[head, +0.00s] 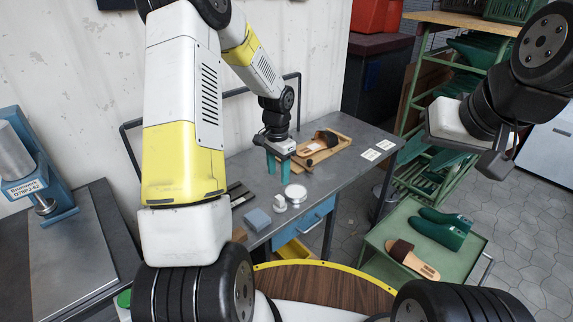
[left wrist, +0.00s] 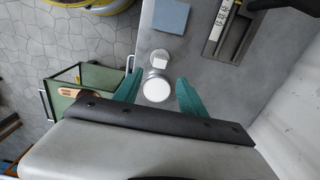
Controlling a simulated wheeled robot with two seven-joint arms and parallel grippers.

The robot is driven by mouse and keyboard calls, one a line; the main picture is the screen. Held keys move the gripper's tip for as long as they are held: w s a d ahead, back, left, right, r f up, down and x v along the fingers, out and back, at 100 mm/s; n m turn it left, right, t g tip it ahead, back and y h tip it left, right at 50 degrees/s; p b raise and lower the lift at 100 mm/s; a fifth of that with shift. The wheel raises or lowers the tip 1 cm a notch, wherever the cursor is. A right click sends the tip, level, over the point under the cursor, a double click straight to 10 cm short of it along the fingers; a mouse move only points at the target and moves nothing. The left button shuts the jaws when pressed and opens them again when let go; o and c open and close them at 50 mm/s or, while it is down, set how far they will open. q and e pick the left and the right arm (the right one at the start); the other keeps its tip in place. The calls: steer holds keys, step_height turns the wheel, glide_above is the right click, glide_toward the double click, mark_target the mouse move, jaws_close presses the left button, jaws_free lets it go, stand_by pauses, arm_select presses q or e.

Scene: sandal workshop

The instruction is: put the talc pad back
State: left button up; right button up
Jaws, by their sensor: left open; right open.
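A small white piece, likely the talc pad (head: 279,203), stands on the grey bench and also shows in the left wrist view (left wrist: 160,58). Right beside it is a round dish with a white top (head: 295,193), also in the left wrist view (left wrist: 157,90). My left gripper (head: 278,172) is open and empty above the bench. In the left wrist view its teal fingers (left wrist: 160,78) frame the dish, with the white piece just beyond the tips. My right gripper (head: 490,158) is raised at the far right, away from the bench; its fingers are not clearly visible.
A blue-grey block (head: 257,219) lies near the white piece. A wooden tray (head: 338,143) with a sandal stands farther back. White cards (head: 371,155) lie at the bench's right. A green cart (head: 391,230) holds green lasts and a sandal. A blue press stands at left.

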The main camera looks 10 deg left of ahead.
arm_select(q)
steer(key=s+r+n+t, duration=0.2)
steer(key=s+r, duration=0.3)
steer(key=r, duration=0.5)
steer(key=s+r+n+t, duration=0.1)
steer(key=s+r, duration=0.4)
steer(key=r, duration=0.4)
steer(key=s+d+r+n+t+h, duration=0.1)
steer(key=s+r+n, duration=0.1)
steer(key=s, duration=0.5)
steer(key=s+d+r+n+t+h, duration=0.1)
steer(key=s+r+n+t, duration=0.1)
steer(key=s+r, duration=0.3)
steer(key=shift+s+d+r, duration=0.15)
steer(key=shift+s+r, duration=0.15)
steer(key=shift+s, duration=0.75)
